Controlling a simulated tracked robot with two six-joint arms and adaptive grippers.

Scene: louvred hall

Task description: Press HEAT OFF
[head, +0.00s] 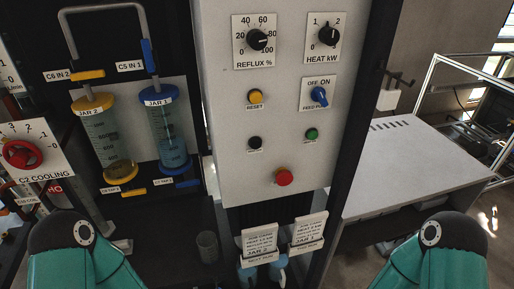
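A pale upright control panel (231,130) stands in the middle of the head view. A black button (255,143) sits low on its left side, and a green button (311,134) sits to its right. The small labels under both are too small to read, so I cannot tell which is HEAT OFF. A HEAT kW knob (328,36) is at the panel's upper right. Teal links of my two arms show at the bottom left and bottom right. Neither gripper is in view, and nothing of mine touches the panel.
The panel also bears a REFLUX knob (257,40), a yellow RESET button (255,97), a blue feed-pump switch (319,96) and a red mushroom button (284,176). JAR 2 (103,135) and JAR 1 (167,130) stand left. A white table (420,160) is right.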

